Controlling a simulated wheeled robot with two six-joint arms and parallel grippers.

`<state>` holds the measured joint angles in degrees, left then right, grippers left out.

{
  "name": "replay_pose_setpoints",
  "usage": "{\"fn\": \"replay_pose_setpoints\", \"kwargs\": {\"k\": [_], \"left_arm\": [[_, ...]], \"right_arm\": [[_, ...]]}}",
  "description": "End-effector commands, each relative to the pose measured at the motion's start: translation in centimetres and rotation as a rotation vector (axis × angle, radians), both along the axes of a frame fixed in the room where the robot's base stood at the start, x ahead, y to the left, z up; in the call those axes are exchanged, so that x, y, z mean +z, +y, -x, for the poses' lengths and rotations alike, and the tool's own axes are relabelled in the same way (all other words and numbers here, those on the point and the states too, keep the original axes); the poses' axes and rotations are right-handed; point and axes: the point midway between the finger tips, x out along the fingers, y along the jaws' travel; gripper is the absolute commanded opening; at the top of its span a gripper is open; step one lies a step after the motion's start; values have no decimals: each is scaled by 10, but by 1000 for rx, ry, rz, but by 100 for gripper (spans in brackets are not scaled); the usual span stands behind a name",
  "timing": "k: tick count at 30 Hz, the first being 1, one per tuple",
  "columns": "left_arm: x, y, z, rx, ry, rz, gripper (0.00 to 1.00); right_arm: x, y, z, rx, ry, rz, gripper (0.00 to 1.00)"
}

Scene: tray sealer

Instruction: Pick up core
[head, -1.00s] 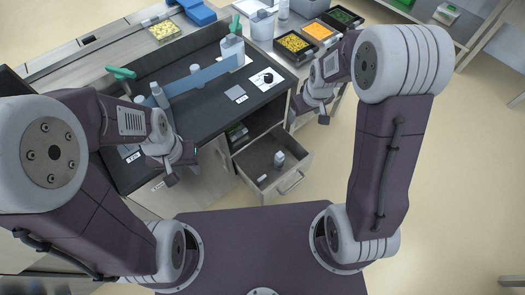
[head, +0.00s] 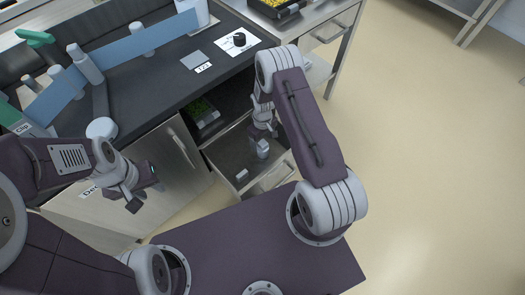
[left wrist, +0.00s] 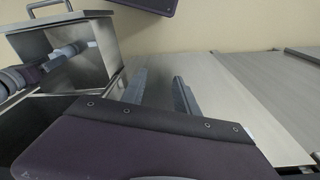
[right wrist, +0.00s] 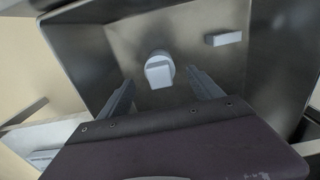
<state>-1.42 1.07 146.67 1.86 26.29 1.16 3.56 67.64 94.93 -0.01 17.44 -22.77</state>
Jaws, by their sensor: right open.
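A pale grey piece with a round body and a block-shaped top (right wrist: 158,72), which appears to be the core, stands in the open metal drawer (right wrist: 118,38). It also shows in the head view (head: 262,149). My right gripper (right wrist: 165,95) points down into the drawer, its two fingers apart on either side of the piece in the right wrist view. It does not visibly touch the piece. My left gripper (head: 143,198) hangs in front of the cabinet doors. In the left wrist view its fingers (left wrist: 160,90) are apart with nothing between them.
A small pale block (right wrist: 223,39) lies in the drawer near the piece; it also shows in the head view (head: 242,175). The drawer walls stand close around my right gripper. The dark worktop (head: 150,75) is above and left. The floor on the right is clear.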

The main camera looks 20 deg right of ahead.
Motion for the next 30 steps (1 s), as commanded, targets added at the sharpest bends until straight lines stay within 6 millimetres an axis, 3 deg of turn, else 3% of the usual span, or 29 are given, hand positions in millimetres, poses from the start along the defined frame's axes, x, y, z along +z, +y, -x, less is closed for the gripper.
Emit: {"fn": "replay_pose_setpoints", "kwargs": {"k": [1,5,13,20,27,30], "left_arm": [[-6,0,0,0,0,0,36],[-7,0,0,0,0,0,36],[-36,0,0,0,1,0,36],[-34,0,0,0,0,0,36],[-34,0,0,0,0,0,36],[-34,0,0,0,0,0,36]], "right_arm": [[-9,0,0,0,0,0,75],[-10,0,0,0,0,0,75],[-57,-1,2,0,0,1,75],[-58,-1,2,0,-1,1,75],[-58,-1,2,0,-1,1,11],[-58,-1,2,0,-1,1,6]]}}
